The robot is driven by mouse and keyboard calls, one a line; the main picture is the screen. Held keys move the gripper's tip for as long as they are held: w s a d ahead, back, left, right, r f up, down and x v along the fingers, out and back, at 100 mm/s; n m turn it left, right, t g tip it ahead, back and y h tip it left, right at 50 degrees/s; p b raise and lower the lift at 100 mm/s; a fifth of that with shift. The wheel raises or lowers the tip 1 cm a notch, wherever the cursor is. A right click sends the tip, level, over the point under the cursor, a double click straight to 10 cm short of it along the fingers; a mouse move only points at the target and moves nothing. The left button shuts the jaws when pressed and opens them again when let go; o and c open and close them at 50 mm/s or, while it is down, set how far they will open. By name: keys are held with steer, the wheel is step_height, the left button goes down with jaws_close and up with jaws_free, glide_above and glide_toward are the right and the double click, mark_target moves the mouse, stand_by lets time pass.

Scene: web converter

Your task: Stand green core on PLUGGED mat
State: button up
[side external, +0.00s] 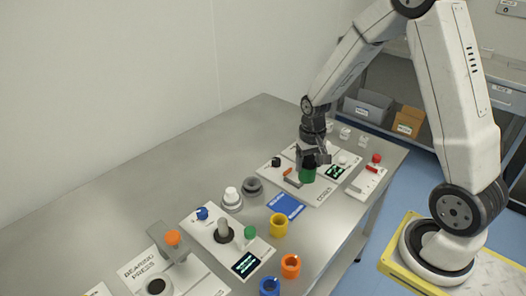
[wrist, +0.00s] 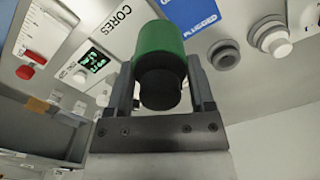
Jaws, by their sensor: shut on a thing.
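The green core (side external: 307,174) is held upright in my gripper (side external: 310,163), over the white CORES panel in the side view. In the wrist view the green core (wrist: 160,42) sits between the two fingers of my gripper (wrist: 162,75), and a dark cylindrical piece (wrist: 160,88) shows at its near end. The blue PLUGGED mat (side external: 287,206) lies on the table to the front left of the core, apart from it. The mat also shows at the top of the wrist view (wrist: 195,14). No object is seen on it.
A yellow core (side external: 279,225) stands just in front of the mat, with orange (side external: 290,266) and blue (side external: 269,287) cores nearer. A grey ring (side external: 252,187) and white-topped knob (side external: 232,199) are left of the mat.

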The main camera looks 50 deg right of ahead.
steer(key=s+a+r, duration=0.2)
steer(key=s+a, duration=0.4)
steer(key=s, duration=0.4)
steer(key=shift+d, duration=0.1)
steer(key=shift+w+d+f, duration=0.35)
steer(key=shift+w+f, duration=1.2)
steer(key=shift+w, duration=0.65)
steer(key=shift+w+d+f, duration=0.3)
steer(key=shift+w+f, duration=1.3)
steer(key=shift+w, duration=0.65)
steer(key=shift+w+d+f, duration=0.35)
steer(key=shift+w+f, duration=1.2)
steer(key=shift+w, duration=0.65)
steer(key=shift+w+f, duration=0.15)
steer(key=shift+f, duration=0.05)
steer(key=shift+w+f, duration=0.1)
steer(key=shift+f, duration=1.5)
steer(key=shift+f, duration=0.15)
